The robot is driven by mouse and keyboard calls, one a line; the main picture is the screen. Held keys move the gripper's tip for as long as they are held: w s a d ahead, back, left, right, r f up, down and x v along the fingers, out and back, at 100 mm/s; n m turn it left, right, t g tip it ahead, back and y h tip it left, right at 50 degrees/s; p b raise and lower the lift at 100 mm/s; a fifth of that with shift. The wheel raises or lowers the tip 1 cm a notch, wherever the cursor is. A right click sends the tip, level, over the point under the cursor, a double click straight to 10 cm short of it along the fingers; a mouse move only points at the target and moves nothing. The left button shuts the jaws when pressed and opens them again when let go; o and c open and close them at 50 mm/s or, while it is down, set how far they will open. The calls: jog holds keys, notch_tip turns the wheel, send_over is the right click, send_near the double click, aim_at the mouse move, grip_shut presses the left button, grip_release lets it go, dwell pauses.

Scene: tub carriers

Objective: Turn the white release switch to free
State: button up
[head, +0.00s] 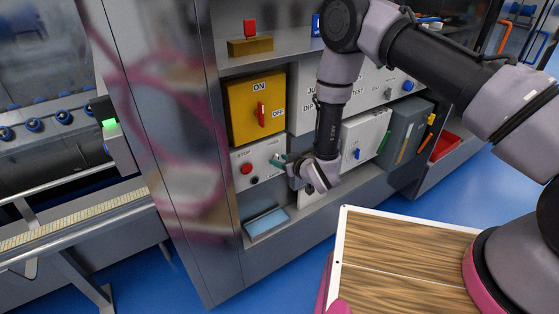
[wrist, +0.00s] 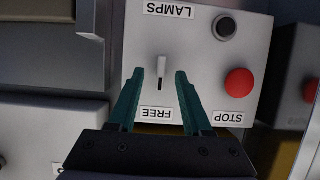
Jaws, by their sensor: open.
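The white release switch (wrist: 162,65) is a small lever in a dark slot on a pale panel (wrist: 200,64), seen upside down in the wrist view. The lever sits at the slot's end away from the FREE label (wrist: 157,114). My gripper (wrist: 159,75) is open, with one green finger on each side of the slot. No contact with the lever shows. In the head view my gripper (head: 279,162) is at the panel (head: 264,154), right of the red STOP button (head: 246,168), and covers the switch.
The STOP button (wrist: 239,82) and a black button (wrist: 225,27) are beside the switch. A LAMPS label (wrist: 169,10) is on the same panel. A yellow box with a red ON/OFF handle (head: 261,115) is above. A blue tray (head: 267,222) lies below.

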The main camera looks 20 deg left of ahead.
jog(key=shift+w+a+f, duration=0.15)
jog(key=shift+w+a, duration=0.05)
jog(key=shift+a, duration=0.1)
grip_shut()
jog(key=shift+s, duration=0.1)
jog(key=n+t, duration=0.1)
jog(key=n, duration=0.1)
jog(key=n+t+h, duration=0.1)
jog(key=n+t, duration=0.1)
jog(key=n, duration=0.1)
jog(key=n+t+h, duration=0.1)
jog(key=n, duration=0.2)
jog(key=shift+s+a+f+t, duration=0.25)
jog(key=shift+s+a+t, duration=0.05)
dwell(0.4)
jog(key=shift+n, duration=0.4)
